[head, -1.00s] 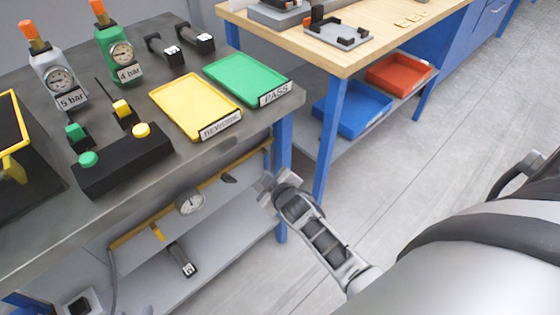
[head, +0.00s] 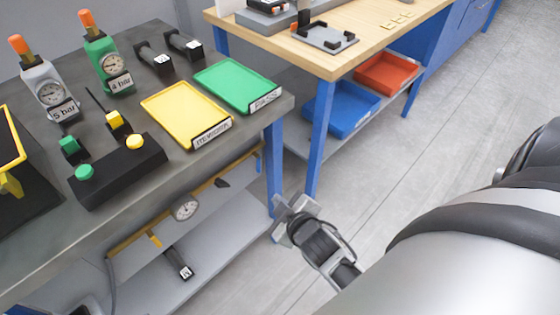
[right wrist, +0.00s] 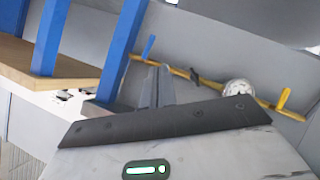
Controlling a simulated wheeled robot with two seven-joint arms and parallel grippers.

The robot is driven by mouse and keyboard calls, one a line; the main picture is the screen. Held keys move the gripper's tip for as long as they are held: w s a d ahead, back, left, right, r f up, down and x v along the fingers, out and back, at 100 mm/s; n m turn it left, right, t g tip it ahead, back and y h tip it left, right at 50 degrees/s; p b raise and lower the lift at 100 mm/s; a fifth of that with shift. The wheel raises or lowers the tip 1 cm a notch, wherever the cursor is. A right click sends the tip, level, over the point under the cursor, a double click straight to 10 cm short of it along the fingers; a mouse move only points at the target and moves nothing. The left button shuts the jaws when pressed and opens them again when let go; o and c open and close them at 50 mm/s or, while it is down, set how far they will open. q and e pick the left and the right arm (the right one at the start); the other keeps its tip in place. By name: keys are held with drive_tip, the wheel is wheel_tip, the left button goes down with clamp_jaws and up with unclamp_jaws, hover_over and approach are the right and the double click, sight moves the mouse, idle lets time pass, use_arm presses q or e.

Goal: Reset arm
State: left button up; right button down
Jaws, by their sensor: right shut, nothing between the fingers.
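My right gripper (head: 292,213) hangs in the open air beside the grey workbench, near a blue table leg. Its fingers are together and hold nothing. In the right wrist view the fingers (right wrist: 157,86) show past the dark edge of my wrist, with the bench's lower part behind them. My left gripper is not in view.
The grey workbench (head: 50,235) carries a yellow tray (head: 180,112), a green PASS tray (head: 236,84), two gauge devices and a black button box (head: 118,172). A gauge (head: 185,208) sits below. A wooden table (head: 290,43) stands behind, with blue (head: 345,112) and red (head: 388,72) bins underneath. Floor at right is clear.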

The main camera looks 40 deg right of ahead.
drive_tip(key=s+a+r+m+g+y, duration=0.1)
drive_tip(key=s+a+m+y, duration=0.1)
drive_tip(key=s+a, duration=0.4)
drive_tip(key=shift+a+r+y, duration=0.15)
drive_tip(key=shift+a+y, duration=0.25)
drive_tip(key=shift+y, duration=0.4)
drive_tip(key=c, duration=1.5)
unclamp_jaws()
drive_tip(key=shift+s+a+r+m+g+y, duration=0.2)
drive_tip(key=shift+s+a+m+g+y, duration=0.25)
drive_tip(key=shift+s+a, duration=0.6)
drive_tip(key=shift+c, duration=0.2)
